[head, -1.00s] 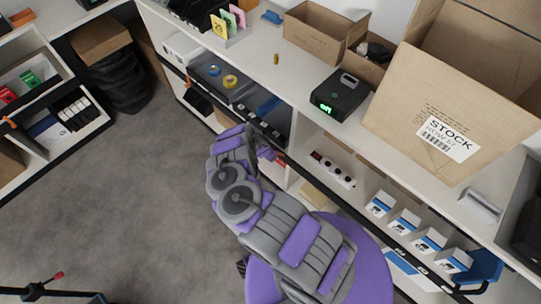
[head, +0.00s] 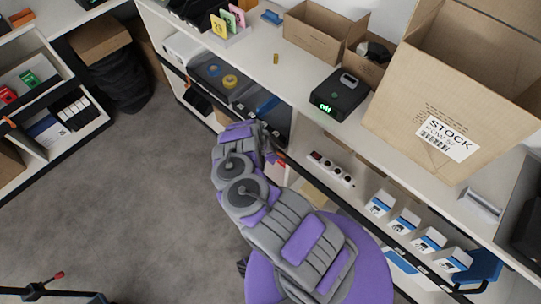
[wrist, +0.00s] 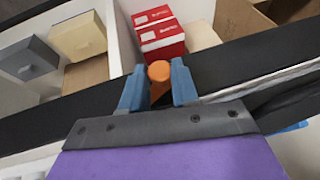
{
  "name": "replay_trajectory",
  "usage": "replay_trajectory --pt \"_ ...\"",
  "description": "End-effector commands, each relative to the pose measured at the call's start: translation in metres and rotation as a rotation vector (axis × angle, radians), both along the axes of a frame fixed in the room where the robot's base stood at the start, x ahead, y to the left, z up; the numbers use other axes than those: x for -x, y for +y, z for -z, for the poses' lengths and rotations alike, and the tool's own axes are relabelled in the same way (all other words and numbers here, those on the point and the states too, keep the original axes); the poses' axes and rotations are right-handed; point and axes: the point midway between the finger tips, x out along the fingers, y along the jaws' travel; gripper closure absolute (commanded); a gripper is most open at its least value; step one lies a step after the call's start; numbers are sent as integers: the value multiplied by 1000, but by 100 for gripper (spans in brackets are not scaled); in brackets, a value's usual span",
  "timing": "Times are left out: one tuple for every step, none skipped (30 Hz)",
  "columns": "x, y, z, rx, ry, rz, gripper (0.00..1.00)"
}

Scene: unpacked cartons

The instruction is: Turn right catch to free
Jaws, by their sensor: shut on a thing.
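The orange catch (wrist: 158,72) shows in the wrist view as a short rounded knob at the black edge rail (wrist: 225,70) of the shelf unit. My gripper (wrist: 158,84) has its two blue fingers on either side of the knob, shut on it. Its lower part runs down between the fingers; how far it is turned is hard to tell. In the head view my gripper (head: 272,157) is at the front of the shelf under the white counter, largely hidden by my wrist. A small orange spot (head: 189,79) sits farther left on the same front.
In the wrist view, red-and-white boxes (wrist: 160,36) stand behind the rail, with grey and tan boxes at left. In the head view, a black device with a green display (head: 340,95) and a large STOCK carton (head: 440,110) stand on the counter (head: 262,85).

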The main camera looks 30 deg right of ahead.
Motion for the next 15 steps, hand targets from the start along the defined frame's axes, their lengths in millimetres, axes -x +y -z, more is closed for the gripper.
replay_trajectory --pt "2 -1 2 -15 -26 7 100" --pt "1 -1 2 -22 -43 8 100" --pt "1 -2 2 -29 -68 9 100" --pt "3 -2 3 -35 -82 11 100" --pt "3 -2 3 -40 -100 9 100" --pt "3 -2 4 -48 -122 9 100" --pt "2 -2 3 -54 -141 7 100" --pt "4 -2 4 -61 -154 7 100" --pt "3 -3 4 -67 -177 7 100" --pt "3 -3 4 -72 -193 6 100" --pt "5 -3 5 -77 -206 6 100" --pt "6 -3 5 -85 -226 5 100" --pt "6 -3 5 -89 -240 5 100" --pt "6 -3 5 -95 -252 4 100" --pt "5 -3 4 -100 -274 2 100"
